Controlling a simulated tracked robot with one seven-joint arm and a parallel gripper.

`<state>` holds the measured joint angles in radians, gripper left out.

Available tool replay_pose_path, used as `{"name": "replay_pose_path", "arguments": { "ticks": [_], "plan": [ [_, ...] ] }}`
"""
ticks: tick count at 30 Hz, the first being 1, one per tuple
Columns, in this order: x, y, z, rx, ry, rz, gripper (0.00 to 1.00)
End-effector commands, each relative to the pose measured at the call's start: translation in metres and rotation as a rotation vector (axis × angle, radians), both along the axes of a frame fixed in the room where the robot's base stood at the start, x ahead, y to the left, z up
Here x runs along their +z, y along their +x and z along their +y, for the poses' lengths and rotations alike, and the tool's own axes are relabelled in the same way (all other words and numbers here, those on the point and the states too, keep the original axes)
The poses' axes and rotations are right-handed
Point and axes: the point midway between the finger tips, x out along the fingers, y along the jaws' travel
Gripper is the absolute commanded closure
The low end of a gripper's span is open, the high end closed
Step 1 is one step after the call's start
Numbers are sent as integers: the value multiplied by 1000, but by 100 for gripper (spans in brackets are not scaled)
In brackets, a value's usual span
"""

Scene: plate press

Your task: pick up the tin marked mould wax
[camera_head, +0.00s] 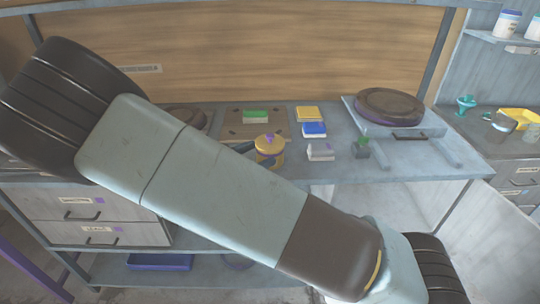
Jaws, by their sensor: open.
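A small round tin (269,152) with a yellow lid and a purple mark stands on the grey bench, just beyond the upper edge of my arm. Its label is too small to read, so I cannot tell whether it is the mould wax tin. My arm crosses the picture from upper left to lower right and hides part of the bench. I cannot make out my gripper. A small dark piece shows at the tin's left side, and I cannot tell what it is.
The bench (400,173) also holds a green block (256,117), a yellow block (308,114), a blue block (314,129), a pale block (320,152) and a small green-topped item (361,148). A dark round plate (390,105) sits at the right. Drawers (85,211) are below left.

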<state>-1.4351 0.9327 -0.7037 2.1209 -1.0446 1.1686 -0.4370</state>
Motion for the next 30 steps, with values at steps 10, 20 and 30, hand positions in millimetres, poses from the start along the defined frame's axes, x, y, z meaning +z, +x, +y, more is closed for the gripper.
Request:
{"name": "replay_pose_path", "arguments": {
  "ticks": [10,20,30],
  "plan": [
    [4,20,-29,-1,0,0,0],
    [4,30,-45,0,-1,1,0],
    [4,30,-44,0,1,1,21]
  ]
}}
